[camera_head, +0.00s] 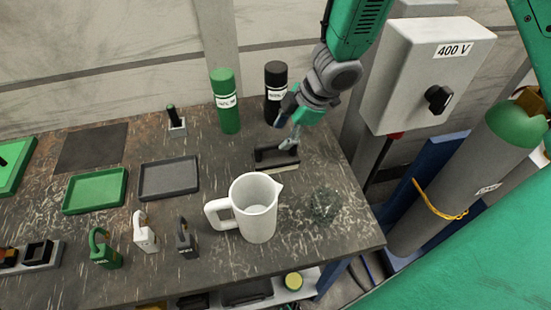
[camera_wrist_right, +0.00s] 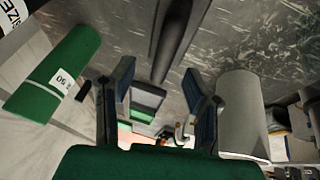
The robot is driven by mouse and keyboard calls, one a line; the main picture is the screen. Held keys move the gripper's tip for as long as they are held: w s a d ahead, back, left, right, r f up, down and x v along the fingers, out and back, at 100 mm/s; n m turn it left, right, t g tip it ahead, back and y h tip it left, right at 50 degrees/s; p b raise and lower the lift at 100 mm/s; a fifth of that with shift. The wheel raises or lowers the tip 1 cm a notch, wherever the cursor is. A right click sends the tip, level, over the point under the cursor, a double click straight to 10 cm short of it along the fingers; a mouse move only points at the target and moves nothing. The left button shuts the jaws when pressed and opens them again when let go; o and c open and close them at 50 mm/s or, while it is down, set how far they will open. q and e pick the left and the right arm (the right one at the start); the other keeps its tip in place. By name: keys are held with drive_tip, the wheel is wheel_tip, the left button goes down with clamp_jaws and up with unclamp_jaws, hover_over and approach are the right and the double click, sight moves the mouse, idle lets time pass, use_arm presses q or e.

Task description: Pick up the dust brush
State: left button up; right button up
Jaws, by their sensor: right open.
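The dust brush (camera_head: 277,158) lies on the dark workbench (camera_head: 225,165) near its back right, with a dark handle and a pale lower edge. My right gripper (camera_head: 286,133) is open just above and behind the brush, pointing down. In the right wrist view the gripper (camera_wrist_right: 158,78) shows its two blue-lined fingers spread with nothing between the tips. A dark bar, likely the brush handle (camera_wrist_right: 172,40), lies beyond the fingertips there. I cannot tell whether a finger touches the brush. My left gripper is in neither view.
A white jug (camera_head: 254,208) stands in front of the brush. A green bottle (camera_head: 226,105) and a black bottle (camera_head: 275,88) stand behind it. Padlocks and trays are to the left. A 400 V box (camera_head: 428,75) and a gas cylinder (camera_head: 440,190) are at the right.

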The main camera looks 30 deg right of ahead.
sight(277, 142)
drive_tip(key=shift+f, duration=0.35)
drive_tip(key=x, duration=0.2)
drive_tip(key=b+x, duration=0.1)
drive_tip(key=x, duration=0.1)
drive_tip(key=shift+a, duration=0.45)
drive_tip(key=shift+w+a+f, duration=0.1)
drive_tip(key=shift+a, duration=0.1)
drive_tip(key=shift+d, duration=0.25)
clamp_jaws()
drive_tip(key=shift+d, duration=0.1)
